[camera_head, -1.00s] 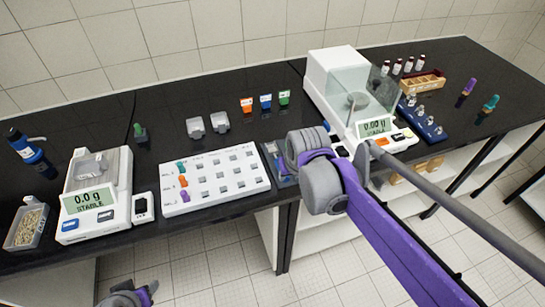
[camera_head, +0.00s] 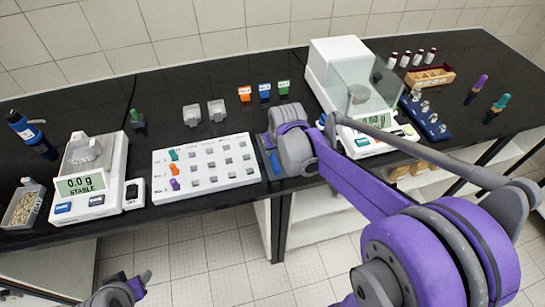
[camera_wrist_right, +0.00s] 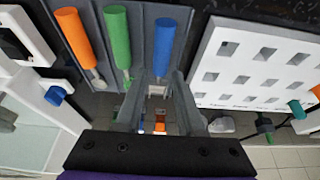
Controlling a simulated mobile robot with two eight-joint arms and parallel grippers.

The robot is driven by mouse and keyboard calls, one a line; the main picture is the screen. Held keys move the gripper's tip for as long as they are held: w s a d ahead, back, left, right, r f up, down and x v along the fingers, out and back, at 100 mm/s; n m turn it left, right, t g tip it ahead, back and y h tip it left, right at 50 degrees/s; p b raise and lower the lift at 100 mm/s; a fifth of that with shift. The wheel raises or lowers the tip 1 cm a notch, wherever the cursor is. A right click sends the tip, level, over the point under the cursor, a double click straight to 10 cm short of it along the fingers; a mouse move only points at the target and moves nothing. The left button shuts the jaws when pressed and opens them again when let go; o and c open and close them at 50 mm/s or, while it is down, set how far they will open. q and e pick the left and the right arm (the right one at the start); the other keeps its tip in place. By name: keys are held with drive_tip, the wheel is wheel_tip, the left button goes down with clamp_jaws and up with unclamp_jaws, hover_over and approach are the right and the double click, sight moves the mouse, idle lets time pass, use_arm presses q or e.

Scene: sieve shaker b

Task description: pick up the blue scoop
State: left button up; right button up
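The blue scoop (camera_wrist_right: 163,48) lies in a dark grey tray (camera_wrist_right: 142,20) beside a green scoop (camera_wrist_right: 118,42) and an orange scoop (camera_wrist_right: 78,42) in the right wrist view. My right gripper (camera_wrist_right: 157,98) is open, its two fingers apart just beyond the blue handle's lower end. I cannot tell whether the fingers touch the scoop.
A white perforated rack (camera_head: 207,170) stands left of the tray. The glass-sided balance (camera_head: 336,75) stands close on the right. A second balance (camera_head: 94,190) is farther left.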

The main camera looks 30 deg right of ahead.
sight(273, 155)
drive_tip(key=x, duration=0.5)
drive_tip(key=shift+w, duration=0.15)
drive_tip(key=shift+r, duration=0.1)
drive_tip(key=shift+c, duration=0.3)
clamp_jaws()
